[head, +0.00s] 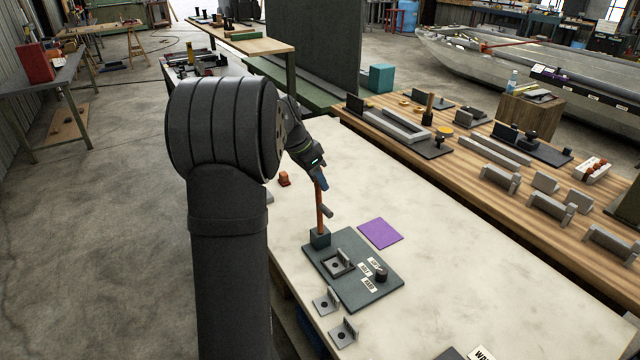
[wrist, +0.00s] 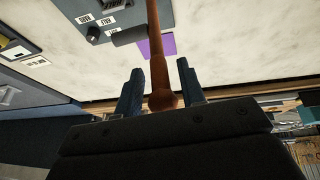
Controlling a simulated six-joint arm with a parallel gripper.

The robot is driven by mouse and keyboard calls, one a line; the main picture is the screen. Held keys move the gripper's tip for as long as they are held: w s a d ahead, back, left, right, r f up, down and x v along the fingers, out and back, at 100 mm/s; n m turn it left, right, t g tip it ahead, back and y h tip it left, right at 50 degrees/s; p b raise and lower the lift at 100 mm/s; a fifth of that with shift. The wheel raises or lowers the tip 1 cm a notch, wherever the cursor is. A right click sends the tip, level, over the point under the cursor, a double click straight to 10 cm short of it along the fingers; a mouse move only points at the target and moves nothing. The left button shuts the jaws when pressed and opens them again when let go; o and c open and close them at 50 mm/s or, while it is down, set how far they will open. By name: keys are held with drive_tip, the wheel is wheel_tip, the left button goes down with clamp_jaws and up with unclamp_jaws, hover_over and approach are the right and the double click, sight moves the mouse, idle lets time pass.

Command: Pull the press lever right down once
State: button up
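The press lever (head: 320,208) is a thin orange-brown rod standing nearly upright from a dark teal block (head: 320,238) on the dark press plate (head: 362,290). A short grey bar (head: 328,211) sticks out beside the rod. My gripper (head: 321,182) is at the lever's top end, pointing down. In the wrist view the lever (wrist: 159,72) runs between the two blue fingers of my gripper (wrist: 160,80), its rounded end close to the palm. Gaps show on both sides of it, so the fingers are open around it. The lever's top is partly hidden in the head view.
A purple square (head: 380,233) lies right of the plate. Small angled brackets (head: 327,300) lie in front, and an orange-brown piece (head: 284,179) lies behind left. A black knob (head: 381,276) with labels sits on the plate. A wooden bench (head: 470,185) with several fixtures stands to the right.

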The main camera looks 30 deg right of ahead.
drive_tip(key=shift+x, duration=1.15)
clamp_jaws()
